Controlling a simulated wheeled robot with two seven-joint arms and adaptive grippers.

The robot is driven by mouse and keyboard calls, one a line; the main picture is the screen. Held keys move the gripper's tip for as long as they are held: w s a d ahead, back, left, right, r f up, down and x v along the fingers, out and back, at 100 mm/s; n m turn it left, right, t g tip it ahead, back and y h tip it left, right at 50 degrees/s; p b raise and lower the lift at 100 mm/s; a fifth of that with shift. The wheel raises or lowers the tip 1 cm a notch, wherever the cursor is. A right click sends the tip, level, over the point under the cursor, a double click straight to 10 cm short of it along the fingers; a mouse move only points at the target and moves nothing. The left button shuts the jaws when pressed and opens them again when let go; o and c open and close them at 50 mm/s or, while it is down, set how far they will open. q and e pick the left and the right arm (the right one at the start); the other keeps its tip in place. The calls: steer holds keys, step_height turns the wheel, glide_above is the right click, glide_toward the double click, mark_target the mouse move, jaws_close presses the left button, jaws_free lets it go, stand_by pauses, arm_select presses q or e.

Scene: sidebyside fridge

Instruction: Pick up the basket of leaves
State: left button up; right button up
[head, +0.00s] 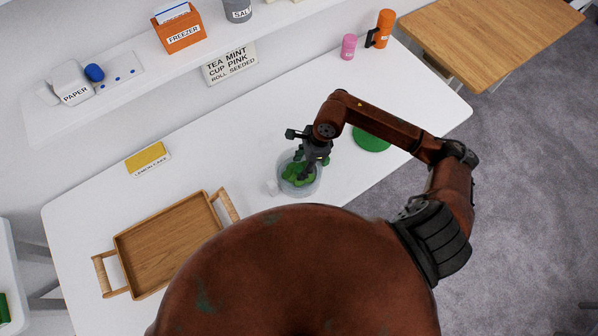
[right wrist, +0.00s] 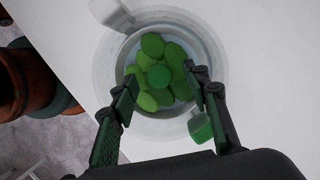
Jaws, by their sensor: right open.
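The basket of leaves is a clear round tub (head: 283,186) holding several green round leaves (head: 296,175), standing on the white table. In the right wrist view, the tub (right wrist: 105,66) shows from above, with the green leaves (right wrist: 157,75) in its middle. My right gripper (head: 308,170) is over the tub, partly covering it in the head view. In the right wrist view, its open fingers (right wrist: 162,84) lie across the near part of the tub, with leaves visible between them. I cannot tell whether they touch anything. My left gripper is not in view.
A wooden tray (head: 165,247) with handles stands at the left of the white table (head: 215,170). A green disc (head: 371,139) lies to the right of the tub. A pink jar (head: 348,47) and orange flask (head: 384,29) stand at the back.

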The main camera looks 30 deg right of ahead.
steer(key=shift+a+f, duration=0.1)
steer(key=shift+f, duration=0.4)
jaws_close()
